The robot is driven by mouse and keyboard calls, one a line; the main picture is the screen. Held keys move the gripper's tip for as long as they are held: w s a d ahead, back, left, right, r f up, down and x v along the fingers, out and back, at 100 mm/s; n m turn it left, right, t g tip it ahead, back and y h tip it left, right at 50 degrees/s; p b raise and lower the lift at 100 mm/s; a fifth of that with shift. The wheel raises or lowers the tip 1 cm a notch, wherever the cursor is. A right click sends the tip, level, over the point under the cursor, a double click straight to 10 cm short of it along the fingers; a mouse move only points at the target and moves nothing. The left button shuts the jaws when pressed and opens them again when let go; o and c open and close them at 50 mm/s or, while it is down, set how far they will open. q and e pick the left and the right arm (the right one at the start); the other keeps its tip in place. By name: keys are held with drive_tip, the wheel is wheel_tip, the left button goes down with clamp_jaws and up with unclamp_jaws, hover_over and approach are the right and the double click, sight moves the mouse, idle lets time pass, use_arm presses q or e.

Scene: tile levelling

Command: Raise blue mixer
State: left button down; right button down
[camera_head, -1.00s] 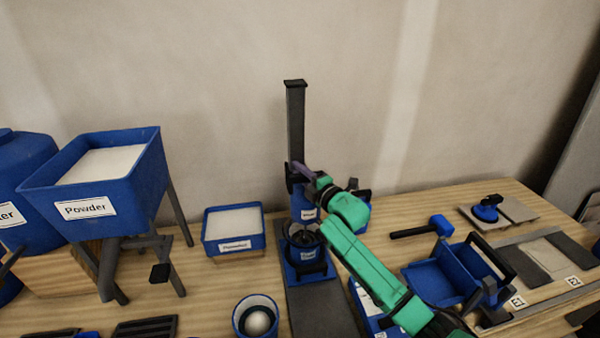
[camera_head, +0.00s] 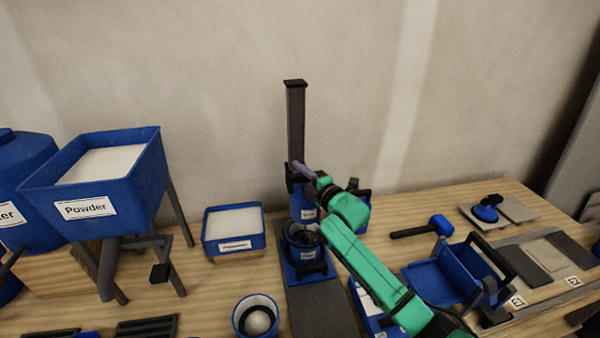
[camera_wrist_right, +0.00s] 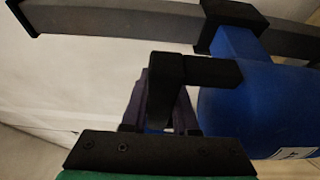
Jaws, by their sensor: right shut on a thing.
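The blue mixer (camera_head: 303,202) is mounted on a tall dark column (camera_head: 296,120). Its lower end is at the mouth of a blue bucket (camera_head: 308,258) on the stand's base. My right gripper (camera_head: 302,170) is at the upper part of the mixer. In the right wrist view, the mixer's blue body (camera_wrist_right: 245,105) fills the right side, and its black handle (camera_wrist_right: 195,72) runs between the purple fingers of my right gripper (camera_wrist_right: 160,105), which are shut on it. The far finger is partly hidden behind the handle. My left gripper is not in view.
A powder hopper (camera_head: 110,190) on legs stands at the left, with a blue box of white powder (camera_head: 233,249) beside the stand. A blue cup (camera_head: 257,332) is in front. A mallet (camera_head: 440,225) and a blue tray (camera_head: 436,282) lie right of my arm.

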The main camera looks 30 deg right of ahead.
idle(0.5)
wheel_tip(320, 180, up, 13)
drive_tip(key=p, duration=0.9)
drive_tip(key=shift+r, duration=0.1)
drive_tip(key=c, duration=0.7)
unclamp_jaws()
